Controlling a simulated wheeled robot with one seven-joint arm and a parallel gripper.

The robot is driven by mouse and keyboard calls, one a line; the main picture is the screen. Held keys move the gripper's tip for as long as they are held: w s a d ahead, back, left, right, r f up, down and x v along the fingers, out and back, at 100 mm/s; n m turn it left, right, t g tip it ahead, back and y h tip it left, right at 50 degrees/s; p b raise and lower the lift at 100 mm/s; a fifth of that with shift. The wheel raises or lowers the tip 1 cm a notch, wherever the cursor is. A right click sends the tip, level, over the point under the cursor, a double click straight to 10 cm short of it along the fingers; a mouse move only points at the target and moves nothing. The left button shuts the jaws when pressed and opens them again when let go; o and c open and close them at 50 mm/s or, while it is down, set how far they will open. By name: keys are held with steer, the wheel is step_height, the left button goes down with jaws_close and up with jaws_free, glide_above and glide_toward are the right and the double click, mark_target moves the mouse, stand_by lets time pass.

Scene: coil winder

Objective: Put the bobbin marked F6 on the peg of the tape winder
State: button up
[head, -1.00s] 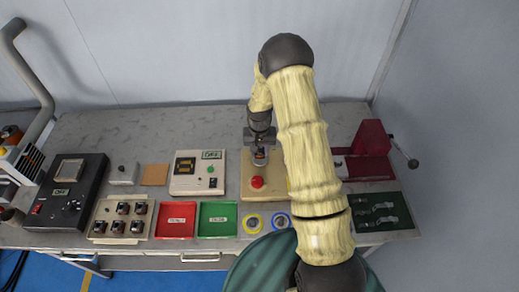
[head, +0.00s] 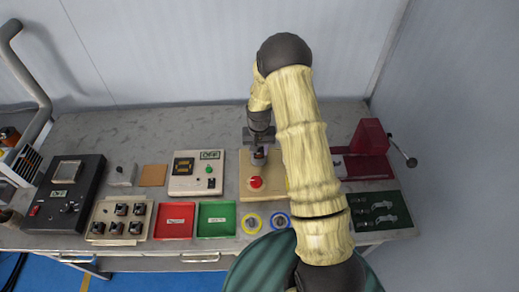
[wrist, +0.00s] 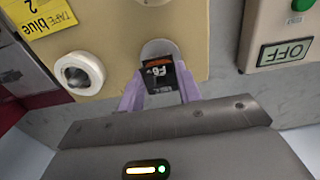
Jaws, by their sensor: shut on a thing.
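My gripper (wrist: 156,95) has its two pale purple fingers shut on the bobbin marked F6 (wrist: 165,83), a dark piece with an orange band. In the head view my gripper (head: 259,160) points down over the beige base of the tape winder (head: 249,192). In the wrist view a grey round part (wrist: 155,48) of the winder shows just beyond the bobbin. The bobbin overlaps its edge, and I cannot tell whether they touch. A peg is not clearly visible, and the bobbin's underside is hidden.
A red button (head: 255,183) is at the base's front. The box with the OFF display (head: 197,173) stands to its left.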

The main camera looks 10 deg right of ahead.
steer(key=shift+f+b, duration=0.75)
steer(key=shift+f, duration=0.4)
steer(key=o, duration=1.1)
steer(key=shift+c, duration=0.2)
steer(key=shift+r, duration=0.1)
step_height(320, 180, up, 17)
steer(key=b, duration=0.3)
steer(key=shift+r, duration=0.15)
